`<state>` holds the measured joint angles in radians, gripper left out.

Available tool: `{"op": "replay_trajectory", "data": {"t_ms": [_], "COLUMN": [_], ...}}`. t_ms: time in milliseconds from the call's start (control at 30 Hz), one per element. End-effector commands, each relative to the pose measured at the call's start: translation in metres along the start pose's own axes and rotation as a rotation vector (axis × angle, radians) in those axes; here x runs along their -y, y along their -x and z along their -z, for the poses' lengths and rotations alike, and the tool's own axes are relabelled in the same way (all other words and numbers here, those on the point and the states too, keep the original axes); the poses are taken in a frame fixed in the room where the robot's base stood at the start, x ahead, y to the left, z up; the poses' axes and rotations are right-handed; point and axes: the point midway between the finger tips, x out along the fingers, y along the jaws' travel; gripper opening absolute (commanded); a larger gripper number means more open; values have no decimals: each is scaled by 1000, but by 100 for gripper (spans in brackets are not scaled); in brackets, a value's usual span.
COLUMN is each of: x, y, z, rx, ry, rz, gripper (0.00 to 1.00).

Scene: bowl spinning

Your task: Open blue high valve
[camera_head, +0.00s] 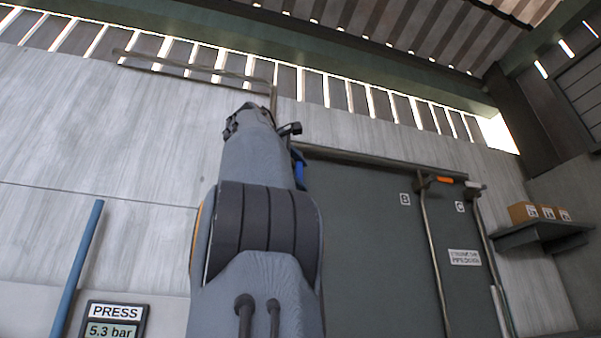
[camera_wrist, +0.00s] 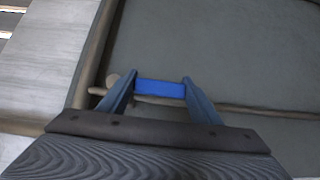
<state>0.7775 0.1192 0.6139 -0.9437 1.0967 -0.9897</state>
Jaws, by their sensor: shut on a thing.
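The blue valve handle (camera_wrist: 160,89) shows in the wrist view between the two fingers of my gripper (camera_wrist: 160,92). The fingers touch both ends of the handle, so my gripper is shut on it. A pipe (camera_wrist: 240,105) runs behind the handle across the dark panel. In the head view a small part of the blue handle (camera_head: 299,168) shows at the right side of my arm. My arm hides the rest of the handle and most of the gripper there.
A dark panel (camera_head: 360,240) marked B and C carries an orange handle (camera_head: 445,180) on another pipe. A blue pole (camera_head: 78,268) and a pressure display (camera_head: 113,322) reading 5.3 bar are at lower left. Boxes (camera_head: 524,212) stand on a shelf (camera_head: 540,234) at right.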

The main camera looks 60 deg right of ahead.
Motion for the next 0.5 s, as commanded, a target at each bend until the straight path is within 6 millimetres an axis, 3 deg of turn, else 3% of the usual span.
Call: {"op": "replay_trajectory", "data": {"t_ms": [100, 133, 233, 500], "x": [0, 0, 0, 0], "y": [0, 0, 0, 0], "z": [0, 0, 0, 0], "rx": [-2, -2, -2, -1], "ry": [-6, -6, -5, -3], "rz": [1, 1, 1, 1], "gripper": [18, 60, 76, 77]}}
